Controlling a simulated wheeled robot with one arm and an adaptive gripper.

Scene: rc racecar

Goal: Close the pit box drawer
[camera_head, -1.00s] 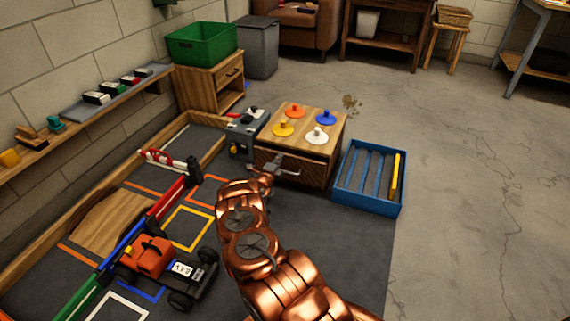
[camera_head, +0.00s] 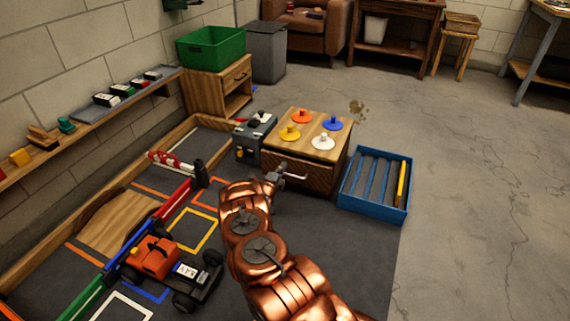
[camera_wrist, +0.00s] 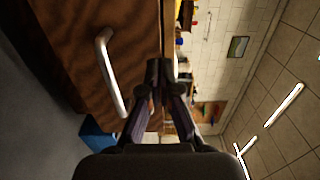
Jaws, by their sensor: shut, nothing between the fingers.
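The pit box (camera_head: 309,150) is a wooden cabinet with coloured pegs on its pale top. Its dark-grained drawer front (camera_head: 318,182) faces me and carries a light metal bar handle (camera_head: 294,177). I cannot tell how far the drawer stands out. My gripper (camera_head: 276,174) is shut and empty, in front of the drawer front near the left end of the handle. In the wrist view the shut fingertips (camera_wrist: 161,72) are beside the handle (camera_wrist: 108,72), apart from it, over the brown drawer front (camera_wrist: 75,55). Contact with the wood is unclear.
A blue slotted tray (camera_head: 375,181) stands right of the pit box. A grey toolbox (camera_head: 253,136) is close on its left. An orange racecar (camera_head: 165,262) sits left of my arm on the dark mat. The concrete floor at right is clear.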

